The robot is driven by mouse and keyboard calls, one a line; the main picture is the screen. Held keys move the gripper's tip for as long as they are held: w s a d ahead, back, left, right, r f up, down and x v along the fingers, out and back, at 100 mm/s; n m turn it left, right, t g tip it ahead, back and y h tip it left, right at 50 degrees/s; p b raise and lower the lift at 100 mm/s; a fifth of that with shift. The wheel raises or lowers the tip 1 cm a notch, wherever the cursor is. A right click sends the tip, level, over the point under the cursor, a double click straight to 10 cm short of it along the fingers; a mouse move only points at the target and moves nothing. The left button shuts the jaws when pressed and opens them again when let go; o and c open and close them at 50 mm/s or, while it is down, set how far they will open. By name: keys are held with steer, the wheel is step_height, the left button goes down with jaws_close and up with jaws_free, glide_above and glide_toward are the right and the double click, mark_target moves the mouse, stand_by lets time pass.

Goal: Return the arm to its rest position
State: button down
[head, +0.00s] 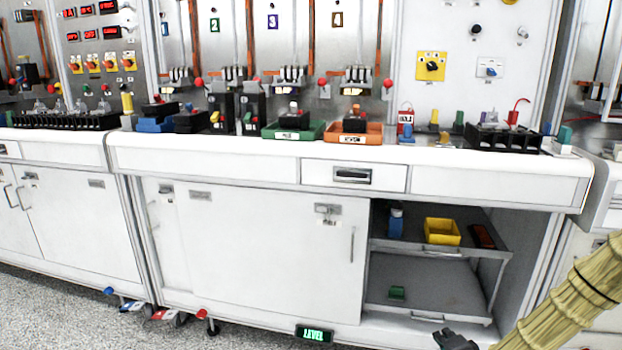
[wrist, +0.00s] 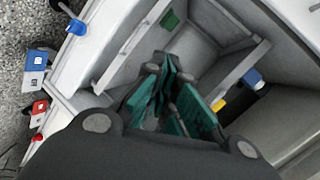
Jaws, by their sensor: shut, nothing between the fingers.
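My gripper (head: 457,340) shows as a dark shape at the bottom edge of the head view, low in front of the open cabinet bay. In the wrist view its teal-padded fingers (wrist: 170,85) are together with nothing held. My arm in its yellowish sleeve enters at the lower right of the head view. The open bay has an upper shelf (head: 395,246) and a lower shelf (head: 440,285). The gripper appears outside the bay; its exact distance from the shelves cannot be told.
A blue bottle (head: 396,222) and a yellow bin (head: 442,231) stand on the upper shelf, a green block (head: 397,292) on the lower. The white counter (head: 240,160) overhangs the bay and carries a green tray (head: 294,131) and orange tray (head: 353,134).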

steer(key=s+a+f+n+g+y, duration=0.1)
steer(key=s+a+f+n+g, duration=0.15)
steer(key=s+a+f, duration=0.35)
steer(key=s+a+f+n+g, duration=0.2)
steer(key=s+a+f+n, duration=0.15)
steer(key=s, duration=0.55)
steer(key=s+a+f+n+g+y, duration=0.1)
steer(key=s+a+f+n+g, duration=0.15)
steer(key=s+a+f, duration=0.35)
steer(key=s+f+n+g+h, duration=0.15)
steer(key=s+n+g, duration=0.45)
steer(key=s, duration=1.9)
step_height(320, 180, up, 30)
steer(key=p, duration=2.9)
steer(key=shift+w+a+f+p, duration=0.2)
steer(key=shift+w+a+p, duration=0.05)
steer(key=shift+a+p, duration=0.15)
steer(key=shift+m, duration=0.25)
